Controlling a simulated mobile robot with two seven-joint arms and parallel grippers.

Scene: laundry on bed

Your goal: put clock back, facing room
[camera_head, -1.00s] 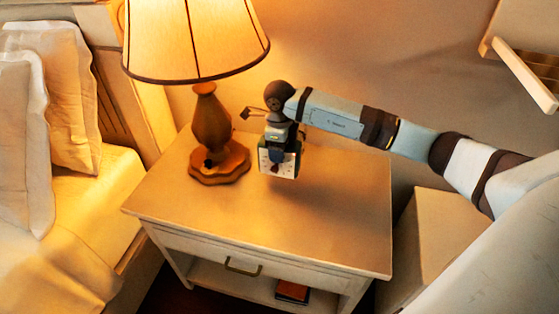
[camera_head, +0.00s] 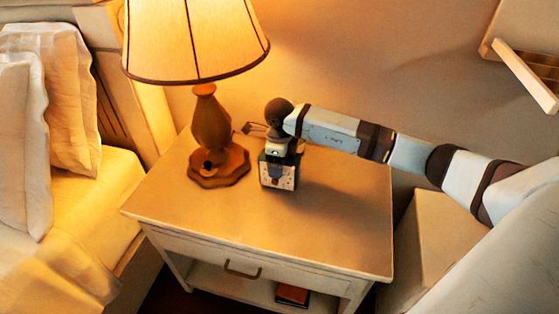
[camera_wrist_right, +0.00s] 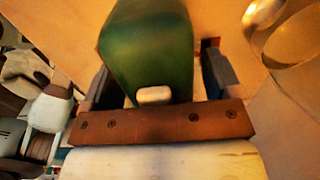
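The small green clock (camera_head: 279,177) stands on the nightstand top (camera_head: 225,222), right of the lamp base. It looks upright, with its pale face toward the front of the nightstand. A finger partly covers that face in the head view. My right gripper (camera_head: 280,160) comes down from above with its fingers on either side of the clock. In the right wrist view the green clock body (camera_wrist_right: 148,50) lies between the fingers, with narrow gaps beside it, so the right gripper (camera_wrist_right: 158,75) looks open around it. My left gripper is out of view.
A lit table lamp (camera_head: 212,130) stands close left of the clock, its shade above. The wall is right behind. The front and right of the nightstand top are clear. A bed with pillows (camera_head: 70,110) is at the left, and a wooden shelf (camera_head: 525,75) is at the upper right.

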